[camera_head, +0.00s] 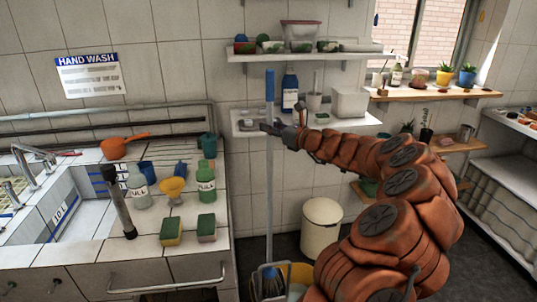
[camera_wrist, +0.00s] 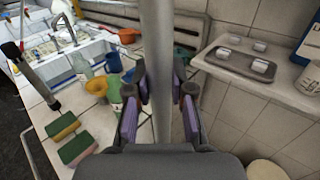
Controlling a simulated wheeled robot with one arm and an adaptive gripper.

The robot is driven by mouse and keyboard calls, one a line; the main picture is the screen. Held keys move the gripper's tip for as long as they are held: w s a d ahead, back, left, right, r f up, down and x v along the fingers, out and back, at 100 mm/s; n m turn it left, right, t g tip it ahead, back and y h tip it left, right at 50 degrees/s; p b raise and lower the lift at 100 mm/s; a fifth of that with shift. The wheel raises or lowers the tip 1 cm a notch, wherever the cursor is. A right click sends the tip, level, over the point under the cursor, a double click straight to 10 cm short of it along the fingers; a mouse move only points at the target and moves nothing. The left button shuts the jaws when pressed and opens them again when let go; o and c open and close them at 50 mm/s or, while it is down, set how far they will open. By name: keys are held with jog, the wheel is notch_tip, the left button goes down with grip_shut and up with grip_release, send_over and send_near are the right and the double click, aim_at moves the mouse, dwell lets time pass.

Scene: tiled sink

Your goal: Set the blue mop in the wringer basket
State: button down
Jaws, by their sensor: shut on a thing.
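The mop is a long upright pole with a blue upper grip (camera_head: 270,88) and a pale grey shaft (camera_head: 269,190). My gripper (camera_head: 284,126) is shut on the shaft below the blue grip. In the wrist view the shaft (camera_wrist: 158,50) stands between the purple-padded fingers of my gripper (camera_wrist: 160,98). The shaft runs down to a dark bluish mop head (camera_head: 270,286) at the bottom edge of the head view. A yellow bucket (camera_head: 301,273) is beside it, partly cut off and hidden by my arm.
The tiled sink counter (camera_head: 120,262) with bottles, a yellow funnel (camera_head: 172,187) and sponges (camera_head: 171,232) is on the left. A small wall shelf (camera_head: 245,124) is close behind the pole. A cream bin (camera_head: 321,228) stands on the floor behind my arm.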

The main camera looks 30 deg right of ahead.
aim_at(272, 152)
jog(key=shift+f+p, duration=0.5)
jog(key=shift+f, duration=3.9)
jog(key=c, duration=1)
grip_release()
jog(key=shift+s, duration=0.1)
jog(key=shift+b+v, duration=1.1)
jog(key=shift+v, duration=4.8)
